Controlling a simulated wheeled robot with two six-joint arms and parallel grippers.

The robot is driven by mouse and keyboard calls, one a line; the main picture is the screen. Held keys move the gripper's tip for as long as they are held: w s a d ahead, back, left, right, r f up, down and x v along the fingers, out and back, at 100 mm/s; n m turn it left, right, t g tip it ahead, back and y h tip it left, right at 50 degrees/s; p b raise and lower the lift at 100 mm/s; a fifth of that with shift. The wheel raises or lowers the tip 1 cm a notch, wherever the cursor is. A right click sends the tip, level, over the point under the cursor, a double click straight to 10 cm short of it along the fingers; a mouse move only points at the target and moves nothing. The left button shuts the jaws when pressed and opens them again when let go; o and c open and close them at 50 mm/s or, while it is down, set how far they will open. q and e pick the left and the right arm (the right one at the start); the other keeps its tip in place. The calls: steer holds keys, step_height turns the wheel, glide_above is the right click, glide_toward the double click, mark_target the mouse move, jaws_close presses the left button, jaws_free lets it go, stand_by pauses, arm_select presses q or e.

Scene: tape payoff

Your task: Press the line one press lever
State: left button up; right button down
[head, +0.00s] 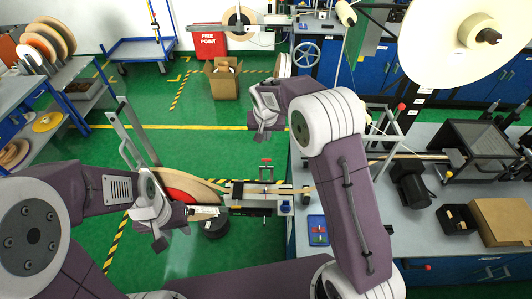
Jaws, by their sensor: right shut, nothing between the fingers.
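A lever with a red knob (401,107) stands upright behind the right workbench, to the right of my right forearm. A smaller red-handled part (266,161) sits on the narrow tape bench in the middle. I cannot tell from labels which belongs to line one. My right gripper (259,135) is shut and empty, pointing down in the air above and behind the tape bench, apart from both red handles. My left gripper (160,242) is beside the large tape roll (183,188), left of the tape bench; its finger opening is unclear. My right arm partly hides the workbench.
The right workbench (440,235) holds a black motor-like unit, a dark mesh-sided frame, boxes and a blue tray (318,230). A big cream reel (460,35) hangs upper right. A cardboard box (223,78) stands on the floor behind. Green floor between is open.

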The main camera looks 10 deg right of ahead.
step_height(320, 180, down, 9)
steer(key=p, duration=0.4)
steer(key=shift+s, duration=0.4)
steer(key=shift+w+f, duration=0.1)
